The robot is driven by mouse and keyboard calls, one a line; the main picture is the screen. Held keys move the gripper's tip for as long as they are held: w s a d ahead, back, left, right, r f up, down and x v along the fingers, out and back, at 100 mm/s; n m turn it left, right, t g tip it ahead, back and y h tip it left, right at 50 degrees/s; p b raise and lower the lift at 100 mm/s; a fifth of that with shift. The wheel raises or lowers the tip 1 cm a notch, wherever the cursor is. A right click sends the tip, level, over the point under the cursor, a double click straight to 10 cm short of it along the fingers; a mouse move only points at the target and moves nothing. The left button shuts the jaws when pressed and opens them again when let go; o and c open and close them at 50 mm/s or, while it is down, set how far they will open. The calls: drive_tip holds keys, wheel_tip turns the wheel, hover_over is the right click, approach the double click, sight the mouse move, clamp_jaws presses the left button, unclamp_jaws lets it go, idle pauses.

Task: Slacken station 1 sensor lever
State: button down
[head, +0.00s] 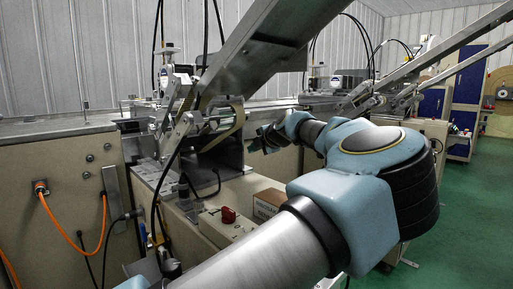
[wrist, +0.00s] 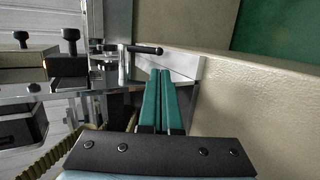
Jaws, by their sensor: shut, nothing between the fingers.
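My gripper (wrist: 160,76) shows in the wrist view as two long green fingers lying side by side, shut and empty. Just beyond the fingertips, a short black-handled lever (wrist: 146,50) sticks out sideways from a metal bracket. I cannot tell whether the tips touch it. It may be the sensor lever; no label confirms this. In the head view my gripper (head: 258,142) is at the far end of my arm, beside the nearest machine's metal frame. The lever cannot be made out there.
Two black knobs (wrist: 70,40) stand left of the lever in the wrist view. A beige panel (wrist: 260,105) fills the right side. In the head view, a sloping metal beam (head: 265,45) hangs above my arm, and a cardboard box (head: 268,203) sits below it. Green floor (head: 460,225) is clear at right.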

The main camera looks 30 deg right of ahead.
drive_tip(key=x, duration=0.8)
drive_tip(key=shift+w+f, duration=0.2)
drive_tip(key=shift+w, duration=0.15)
